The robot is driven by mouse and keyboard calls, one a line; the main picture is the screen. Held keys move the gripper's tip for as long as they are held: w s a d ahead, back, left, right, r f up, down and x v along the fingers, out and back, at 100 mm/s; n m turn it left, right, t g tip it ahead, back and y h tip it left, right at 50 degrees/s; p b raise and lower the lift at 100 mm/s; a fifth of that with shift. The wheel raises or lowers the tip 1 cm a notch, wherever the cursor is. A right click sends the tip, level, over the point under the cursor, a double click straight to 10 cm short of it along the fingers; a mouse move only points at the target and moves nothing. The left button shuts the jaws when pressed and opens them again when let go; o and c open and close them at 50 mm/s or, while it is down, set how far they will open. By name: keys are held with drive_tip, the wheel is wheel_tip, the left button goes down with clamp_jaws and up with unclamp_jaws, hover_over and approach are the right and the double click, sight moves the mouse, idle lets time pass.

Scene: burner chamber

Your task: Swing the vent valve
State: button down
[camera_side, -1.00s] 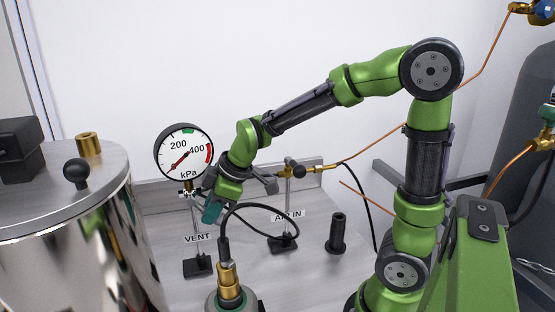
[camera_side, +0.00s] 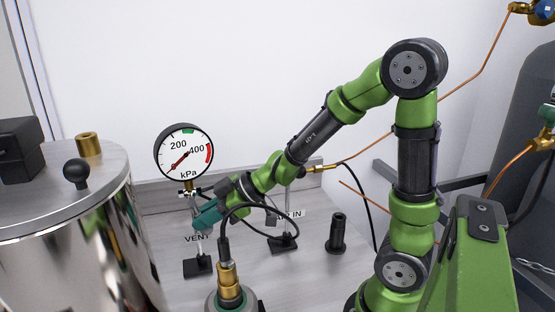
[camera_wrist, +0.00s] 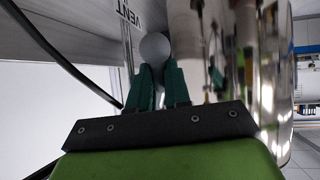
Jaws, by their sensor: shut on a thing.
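The vent valve (camera_side: 190,194) sits under the round pressure gauge (camera_side: 184,152), above the stand with the VENT label (camera_side: 197,238). My gripper (camera_side: 197,220) has teal fingers and reaches left, tilted slightly downward, to just below the valve in the side view. In the wrist view, my gripper (camera_wrist: 158,72) has its two fingers close together at a round grey knob (camera_wrist: 155,47), which appears to be the valve's handle. The fingers are shut on it. The grasp itself is small and partly hidden in the side view. The gauge needle points to the low end.
A large shiny metal vessel (camera_side: 60,240) fills the left front. A black hose (camera_side: 250,205) loops from a brass fitting (camera_side: 228,275) in front of my gripper. The AIR IN stand (camera_side: 284,243) is to the right, with a black upright cylinder (camera_side: 337,232) beyond it.

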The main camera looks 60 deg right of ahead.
drive_tip(key=shift+s+d+f, duration=0.1)
drive_tip(key=shift+f, duration=0.4)
drive_tip(key=c, duration=1.2)
unclamp_jaws()
drive_tip(key=shift+c, duration=0.2)
drive_tip(key=shift+o, duration=0.8)
drive_tip(key=shift+r, duration=0.15)
drive_tip(key=v, duration=0.7)
drive_tip(key=shift+s, duration=0.2)
